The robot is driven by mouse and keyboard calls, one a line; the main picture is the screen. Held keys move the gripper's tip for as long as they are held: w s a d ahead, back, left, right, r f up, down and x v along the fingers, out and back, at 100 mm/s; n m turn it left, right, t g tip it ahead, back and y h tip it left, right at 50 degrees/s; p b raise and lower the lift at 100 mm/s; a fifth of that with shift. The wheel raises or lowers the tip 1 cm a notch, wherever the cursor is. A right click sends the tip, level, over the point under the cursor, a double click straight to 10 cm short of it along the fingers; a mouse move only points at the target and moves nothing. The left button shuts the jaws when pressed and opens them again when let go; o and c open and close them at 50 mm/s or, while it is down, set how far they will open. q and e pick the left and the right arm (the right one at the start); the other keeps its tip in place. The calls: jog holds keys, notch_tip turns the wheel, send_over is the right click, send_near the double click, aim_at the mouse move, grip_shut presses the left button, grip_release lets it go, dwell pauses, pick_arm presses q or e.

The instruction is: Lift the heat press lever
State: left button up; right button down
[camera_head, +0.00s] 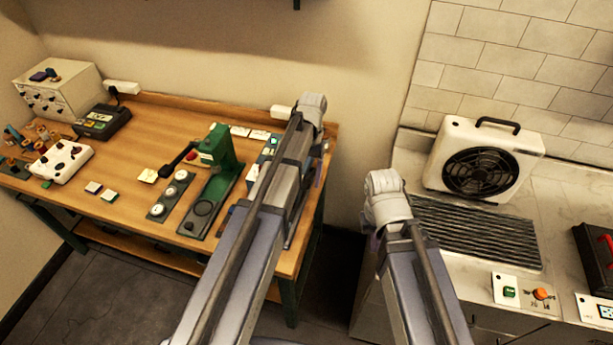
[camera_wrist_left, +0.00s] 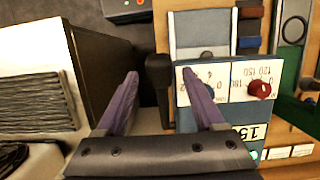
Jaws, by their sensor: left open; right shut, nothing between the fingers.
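The heat press, a blue-grey device with white dial panels and a red knob (camera_wrist_left: 260,89), fills the middle right of the left wrist view. In the head view only a small part of it (camera_head: 269,147) shows behind my left arm. Its black lever handle (camera_wrist_left: 158,72) stands between the fingers of my left gripper (camera_wrist_left: 161,76). The gripper is open, with a finger on either side; I cannot tell whether either touches the handle. My right gripper (camera_head: 377,238) is shut and empty, mostly hidden behind its own arm, away from the press.
A green press (camera_head: 222,160) with a black lever stands on the wooden table (camera_head: 140,135), left of the heat press. A row of dials (camera_head: 170,195) lies beside it. A counter at right holds a white fan unit (camera_head: 487,160). A gap separates the table from the counter.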

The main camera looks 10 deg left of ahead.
pick_arm(q)
jog(key=p+v, duration=0.7)
jog(key=v, duration=0.1)
jog(key=shift+p, duration=0.35)
pick_arm(e)
notch_tip(320, 180, up, 8)
jog(key=shift+f, duration=0.2)
pick_arm(q)
jog(key=shift+s+f, duration=0.1)
jog(key=shift+f, duration=0.05)
pick_arm(e)
jog(key=shift+f, duration=0.1)
